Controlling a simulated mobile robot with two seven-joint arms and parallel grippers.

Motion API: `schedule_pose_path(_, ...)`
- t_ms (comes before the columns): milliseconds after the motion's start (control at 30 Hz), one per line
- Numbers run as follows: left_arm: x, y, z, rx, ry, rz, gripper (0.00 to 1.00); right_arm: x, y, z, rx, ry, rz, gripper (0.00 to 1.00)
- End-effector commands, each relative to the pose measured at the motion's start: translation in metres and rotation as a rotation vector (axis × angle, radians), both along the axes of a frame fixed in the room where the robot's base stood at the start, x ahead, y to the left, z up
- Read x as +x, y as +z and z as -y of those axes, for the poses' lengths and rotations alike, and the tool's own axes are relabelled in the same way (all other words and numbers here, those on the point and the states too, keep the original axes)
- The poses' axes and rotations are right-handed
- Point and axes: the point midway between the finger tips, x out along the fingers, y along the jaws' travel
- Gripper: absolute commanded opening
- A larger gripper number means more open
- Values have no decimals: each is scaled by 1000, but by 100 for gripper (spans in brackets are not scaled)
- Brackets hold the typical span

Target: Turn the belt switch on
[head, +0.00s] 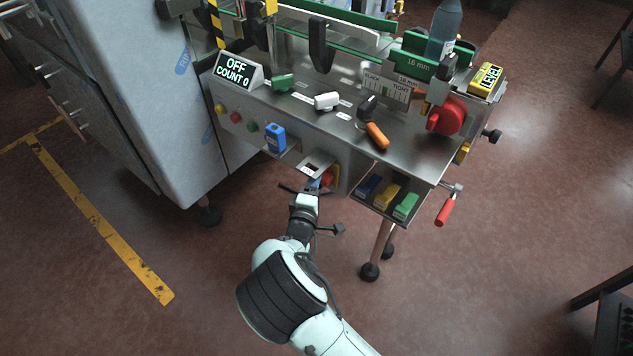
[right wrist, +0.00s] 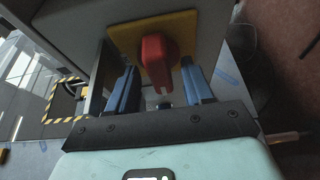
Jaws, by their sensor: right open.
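The belt switch is a red rotary knob (right wrist: 158,60) on a yellow square plate (right wrist: 181,23), seen in the right wrist view. In the head view the red knob (head: 328,178) shows on the machine's front, low down, partly hidden behind my right gripper (head: 314,185). In the right wrist view my right gripper (right wrist: 160,82) is open, with its blue fingers on either side of the knob. I cannot tell if they touch it. A sign (head: 236,72) on the machine reads OFF, COUNT 0. My left gripper is not in view.
A tray of blue, yellow and green blocks (head: 404,206) is to the right. A red-handled crank (head: 445,211) sticks out further right. The floor in front is clear.

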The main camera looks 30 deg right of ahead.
Motion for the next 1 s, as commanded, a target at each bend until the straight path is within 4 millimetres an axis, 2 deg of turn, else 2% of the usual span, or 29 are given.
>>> schedule_pose_path(367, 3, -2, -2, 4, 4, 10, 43, 6, 1, 6, -1, 1, 0, 51)
schedule_pose_path(400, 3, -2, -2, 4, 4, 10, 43, 6, 1, 6, -1, 1, 0, 48)
schedule_pose_path(533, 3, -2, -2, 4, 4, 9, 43, 6, 0, 6, -1, 1, 0, 6)
schedule_pose_path(567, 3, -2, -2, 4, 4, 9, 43, 6, 0, 6, -1, 1, 0, 0)
schedule_pose_path(1000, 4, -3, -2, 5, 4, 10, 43, 5, -1, 6, 29, 0, 71, 0)
